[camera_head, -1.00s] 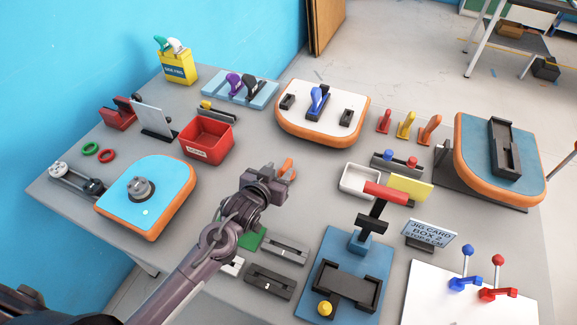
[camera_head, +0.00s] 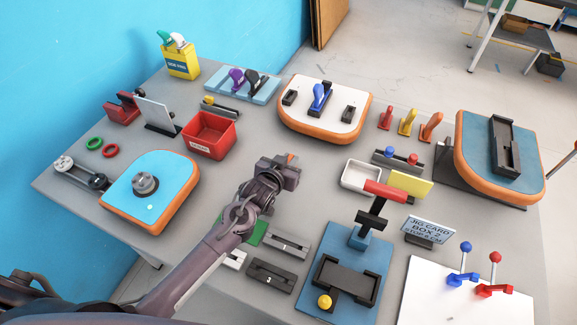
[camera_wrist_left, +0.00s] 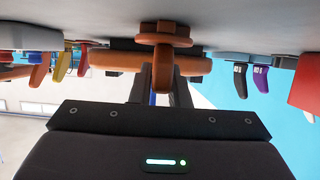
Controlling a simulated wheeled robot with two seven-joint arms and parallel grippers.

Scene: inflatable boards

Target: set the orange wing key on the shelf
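The orange wing key (camera_wrist_left: 162,70) shows in the left wrist view with its wing between my left gripper's fingers (camera_wrist_left: 161,85) and its round flange by the table surface. A narrow gap shows beside the wing, and the fingers look open around it. In the head view the left gripper (camera_head: 287,169) is low over the middle of the table and hides all but a bit of the key (camera_head: 291,158). A grey shelf (camera_head: 510,36) is under the far bench; I cannot tell if it is the task's shelf. My right gripper is not in view.
A red bin (camera_head: 209,137) is left of my gripper. A white tray (camera_head: 359,178) and a blue stand with a red-handled clamp (camera_head: 385,192) are to its right. The white round board (camera_head: 325,110) is behind. Red, yellow and orange upright pieces (camera_head: 408,122) stand at the back right.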

